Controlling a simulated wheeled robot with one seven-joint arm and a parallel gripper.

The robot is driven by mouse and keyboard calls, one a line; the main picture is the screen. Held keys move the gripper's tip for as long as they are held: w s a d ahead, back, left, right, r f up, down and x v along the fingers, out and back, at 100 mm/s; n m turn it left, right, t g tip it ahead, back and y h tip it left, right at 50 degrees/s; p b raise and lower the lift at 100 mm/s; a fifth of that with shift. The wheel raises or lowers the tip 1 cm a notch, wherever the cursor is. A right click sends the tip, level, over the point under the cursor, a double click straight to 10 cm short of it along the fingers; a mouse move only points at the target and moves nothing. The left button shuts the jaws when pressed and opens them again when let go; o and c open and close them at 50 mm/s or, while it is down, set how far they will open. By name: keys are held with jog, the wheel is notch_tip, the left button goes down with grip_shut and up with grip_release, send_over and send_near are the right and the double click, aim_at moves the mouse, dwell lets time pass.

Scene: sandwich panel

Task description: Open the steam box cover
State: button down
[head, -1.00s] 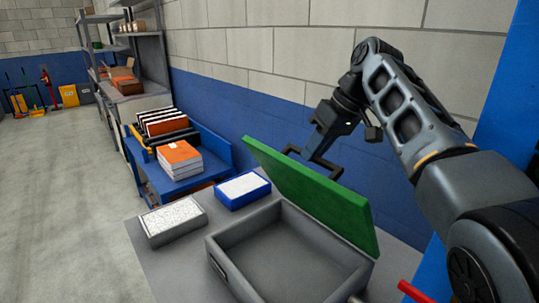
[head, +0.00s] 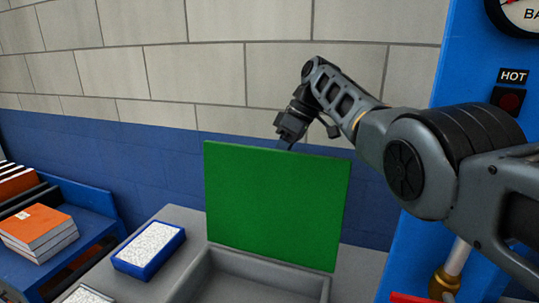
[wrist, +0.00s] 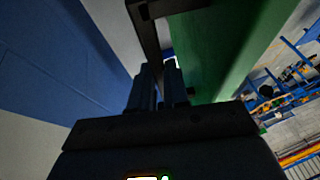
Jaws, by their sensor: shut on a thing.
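The green steam box cover (head: 277,205) stands roughly upright at the back of the grey steam box (head: 262,270), whose open inside shows in front of it. My gripper (head: 287,143) is at the cover's top edge, on its far side, with the fingertips partly hidden in the head view. In the wrist view my gripper (wrist: 158,85) has its fingers closed together on the dark handle (wrist: 146,35), a bar standing off the green cover (wrist: 215,50).
A blue tray with white contents (head: 149,248) sits on the grey table left of the box. Orange-topped stacks (head: 38,230) lie on a blue cart at far left. The wall is close behind the cover. A blue panel with a HOT label (head: 513,76) stands at right.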

jog(key=shift+s+f, duration=0.15)
jog(key=shift+f, duration=0.65)
jog(key=c, duration=1.1)
grip_release()
jog(key=shift+a, duration=0.1)
jog(key=shift+b+v, duration=0.7)
jog(key=shift+v, duration=3.2)
jog(key=shift+a, duration=0.1)
